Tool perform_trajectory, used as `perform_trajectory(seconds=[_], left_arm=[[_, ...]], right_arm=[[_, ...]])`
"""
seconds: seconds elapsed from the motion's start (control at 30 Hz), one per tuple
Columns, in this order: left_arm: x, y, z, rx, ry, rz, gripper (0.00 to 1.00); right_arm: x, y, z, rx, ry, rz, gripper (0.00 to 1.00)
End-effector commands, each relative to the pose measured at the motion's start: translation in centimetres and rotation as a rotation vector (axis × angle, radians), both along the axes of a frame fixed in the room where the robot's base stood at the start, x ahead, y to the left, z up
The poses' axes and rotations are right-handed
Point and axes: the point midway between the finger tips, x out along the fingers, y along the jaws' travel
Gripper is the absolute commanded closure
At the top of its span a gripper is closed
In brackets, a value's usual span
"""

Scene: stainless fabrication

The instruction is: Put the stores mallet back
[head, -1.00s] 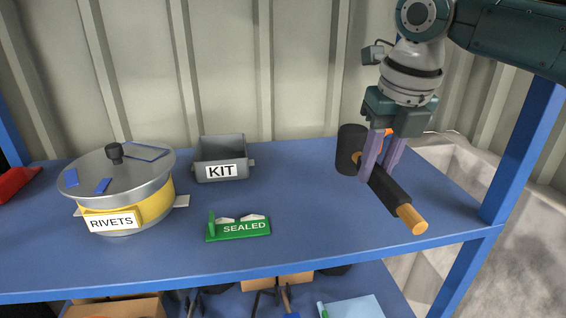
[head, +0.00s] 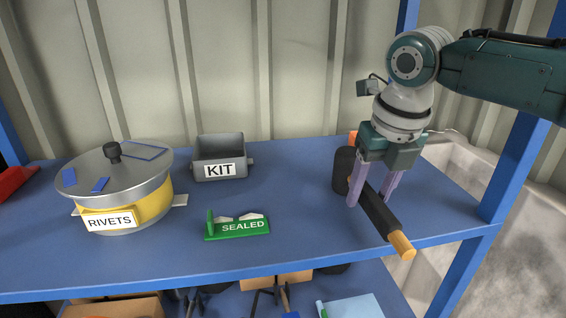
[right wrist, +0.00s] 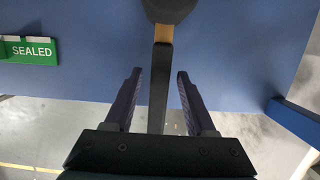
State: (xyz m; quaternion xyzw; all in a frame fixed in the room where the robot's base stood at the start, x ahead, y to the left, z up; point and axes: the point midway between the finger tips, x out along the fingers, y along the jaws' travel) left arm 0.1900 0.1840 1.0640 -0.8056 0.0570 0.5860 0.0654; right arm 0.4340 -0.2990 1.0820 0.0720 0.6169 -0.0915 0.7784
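The mallet has a black head (head: 344,168) and a black handle (head: 376,211) with an orange end (head: 402,244). It appears to lie at the right of the blue shelf (head: 300,215), its handle end pointing to the front edge. My right gripper (head: 372,203) is above the handle, one finger on each side. In the right wrist view the handle (right wrist: 160,88) runs between the spread fingers with a gap on both sides, so the gripper is open. The mallet head (right wrist: 170,8) is at the top there. My left gripper is out of view.
A rivets pot (head: 125,190) stands at the left, with a grey KIT bin (head: 220,158) behind and a green SEALED holder (head: 238,228) in front. An orange thing (head: 353,137) is partly hidden behind my gripper. A blue post (head: 515,165) rises at the right.

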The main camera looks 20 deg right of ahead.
Motion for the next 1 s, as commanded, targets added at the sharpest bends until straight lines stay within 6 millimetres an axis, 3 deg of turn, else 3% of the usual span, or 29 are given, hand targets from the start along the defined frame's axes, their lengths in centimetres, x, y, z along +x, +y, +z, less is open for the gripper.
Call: perform_trajectory(seconds=[0.37,0.8,1.0], left_arm=[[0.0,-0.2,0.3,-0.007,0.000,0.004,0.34],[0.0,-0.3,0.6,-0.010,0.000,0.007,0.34],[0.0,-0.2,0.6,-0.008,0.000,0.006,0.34]], right_arm=[[-0.1,0.0,1.0,0.000,-0.002,0.000,0.42],[-2.0,0.5,9.7,0.000,-0.004,0.000,0.42],[-2.6,0.8,11.5,0.004,-0.001,-0.007,0.42]])
